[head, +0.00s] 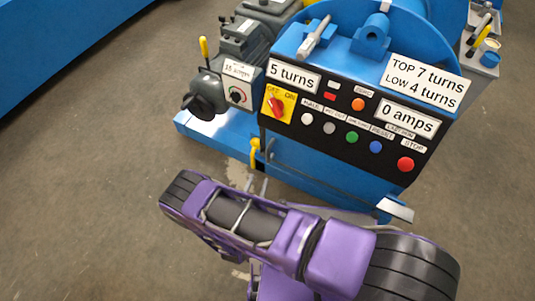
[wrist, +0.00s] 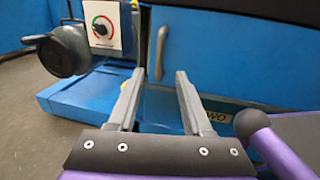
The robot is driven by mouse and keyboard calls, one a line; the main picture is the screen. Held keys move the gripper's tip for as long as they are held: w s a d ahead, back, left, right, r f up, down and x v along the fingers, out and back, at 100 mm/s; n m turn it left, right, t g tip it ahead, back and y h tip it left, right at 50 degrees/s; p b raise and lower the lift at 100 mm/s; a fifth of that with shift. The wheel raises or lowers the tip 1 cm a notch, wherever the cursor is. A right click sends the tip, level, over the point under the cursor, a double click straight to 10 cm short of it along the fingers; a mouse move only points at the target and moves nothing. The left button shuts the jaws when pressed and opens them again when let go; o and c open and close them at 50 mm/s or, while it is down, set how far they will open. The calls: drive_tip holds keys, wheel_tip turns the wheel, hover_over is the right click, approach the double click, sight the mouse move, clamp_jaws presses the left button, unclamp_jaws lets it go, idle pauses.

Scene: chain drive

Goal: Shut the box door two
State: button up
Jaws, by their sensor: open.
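The blue box front (head: 320,165) is below the black control panel in the head view. In the wrist view a blue door panel (wrist: 215,60) with a grey upright handle (wrist: 160,55) faces me. A label (wrist: 243,120) ending in "WO" shows low at the right, partly hidden by my arm. I cannot tell how far the door stands open. My gripper (wrist: 158,82) is open and empty, its two fingers pointing at the box below the handle. The fingertips also show in the head view (head: 257,184), in front of the box's lower left.
The black control panel (head: 345,125) carries buttons and signs. A grey machine (head: 215,92) with a dial stands at the left on a blue base (head: 195,128). A white plate (head: 396,208) sticks out at the box's lower right. Grey floor (head: 80,190) is clear at the left.

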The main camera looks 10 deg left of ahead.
sight(267, 156)
drive_tip(key=w, duration=0.4)
drive_tip(key=w+d, duration=0.1)
drive_tip(key=w, duration=0.7)
drive_tip(key=shift+d+b, duration=0.3)
drive_tip(key=shift+b, duration=0.05)
clamp_jaws()
idle(0.7)
